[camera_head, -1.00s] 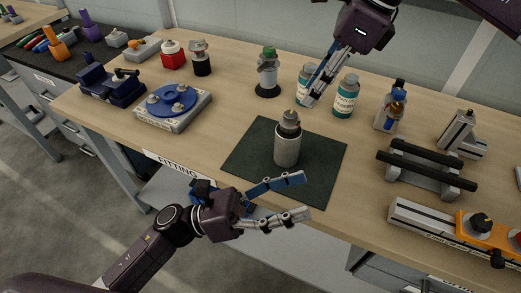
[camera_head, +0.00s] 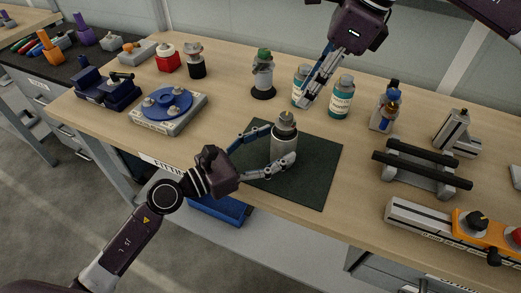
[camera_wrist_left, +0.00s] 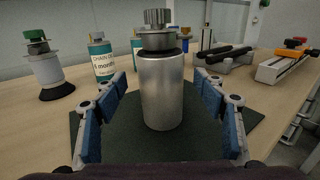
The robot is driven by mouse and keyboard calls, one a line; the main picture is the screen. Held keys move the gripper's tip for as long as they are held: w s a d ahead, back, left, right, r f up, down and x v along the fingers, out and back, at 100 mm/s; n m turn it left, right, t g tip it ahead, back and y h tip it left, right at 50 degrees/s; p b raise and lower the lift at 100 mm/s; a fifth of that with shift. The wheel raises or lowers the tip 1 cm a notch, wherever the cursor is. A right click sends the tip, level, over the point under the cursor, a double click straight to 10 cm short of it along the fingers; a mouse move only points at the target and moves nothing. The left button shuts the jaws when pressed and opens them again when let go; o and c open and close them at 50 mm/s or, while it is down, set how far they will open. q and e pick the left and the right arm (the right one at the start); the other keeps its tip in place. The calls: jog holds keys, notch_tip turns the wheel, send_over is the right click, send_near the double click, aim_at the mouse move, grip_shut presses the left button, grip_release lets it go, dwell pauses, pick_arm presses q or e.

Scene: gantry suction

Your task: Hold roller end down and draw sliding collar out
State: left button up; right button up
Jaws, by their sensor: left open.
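The roller (camera_head: 284,141) is a silver cylinder standing upright on the dark green mat (camera_head: 318,172). A dark ring and a grey collar (camera_wrist_left: 161,41) sit at its top, under a ridged grey knob (camera_wrist_left: 158,18). My left gripper (camera_head: 279,141) is open, with one finger on each side of the roller. In the left wrist view the silver body (camera_wrist_left: 162,92) stands between the fingers, with a gap on both sides. My right gripper (camera_head: 318,88) hangs above the table by the teal-labelled bottles; its two fingers overlap in view, so its opening is unclear.
Two teal-labelled bottles (camera_head: 341,98) and a green-topped cylinder (camera_head: 263,76) stand behind the mat. A blue disc fixture (camera_head: 168,106) is at left. A black-barred stand (camera_head: 424,170) and an orange-ended rail (camera_head: 432,224) are at right. The mat's right part is clear.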

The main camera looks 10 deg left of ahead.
aim_at(285, 140)
pick_arm(q)
jog(key=shift+x, duration=1.75)
grip_shut()
jog(key=shift+c, duration=1.8)
grip_release()
grip_shut()
